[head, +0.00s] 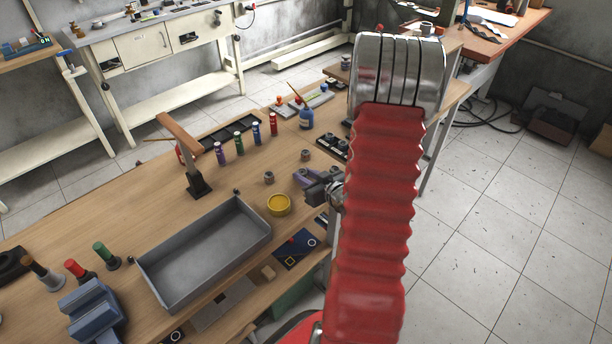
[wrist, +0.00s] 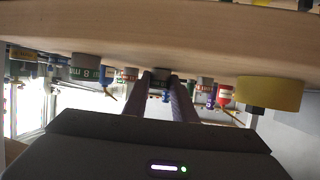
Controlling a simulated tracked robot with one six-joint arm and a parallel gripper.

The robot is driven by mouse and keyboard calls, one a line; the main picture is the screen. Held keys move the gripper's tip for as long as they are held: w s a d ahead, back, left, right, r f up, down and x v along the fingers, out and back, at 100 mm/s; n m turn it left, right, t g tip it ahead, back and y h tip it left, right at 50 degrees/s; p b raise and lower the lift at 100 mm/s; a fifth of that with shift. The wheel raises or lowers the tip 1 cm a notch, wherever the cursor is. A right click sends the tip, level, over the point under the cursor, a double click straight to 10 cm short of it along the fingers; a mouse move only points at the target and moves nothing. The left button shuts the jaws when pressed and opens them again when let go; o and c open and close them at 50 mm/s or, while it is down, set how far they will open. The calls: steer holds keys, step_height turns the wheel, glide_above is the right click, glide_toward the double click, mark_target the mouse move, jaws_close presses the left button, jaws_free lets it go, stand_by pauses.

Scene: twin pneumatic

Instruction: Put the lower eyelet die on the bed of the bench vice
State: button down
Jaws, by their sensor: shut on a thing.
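My gripper (head: 303,177) is over the right part of the workbench in the head view. In the wrist view, which shows the bench upside down, its two fingers (wrist: 161,82) are closed around a small grey cylinder with a dark green band (wrist: 160,75), apparently the lower eyelet die. The held piece cannot be made out clearly in the head view. The blue-grey bench vice (head: 92,308) stands at the lower left of the head view, far from my gripper. Its bed is hard to make out at this angle.
A grey open tray (head: 205,252) lies between my gripper and the vice. A yellow round tin (head: 279,204) and a loose grey cylinder (head: 269,178) are near my gripper. Coloured bottles (head: 238,143) line the bench.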

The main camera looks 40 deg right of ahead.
steer(key=c, duration=1.5)
jaws_free()
steer(key=shift+f, duration=0.1)
steer(key=shift+o, duration=0.2)
steer(key=shift+s, duration=0.1)
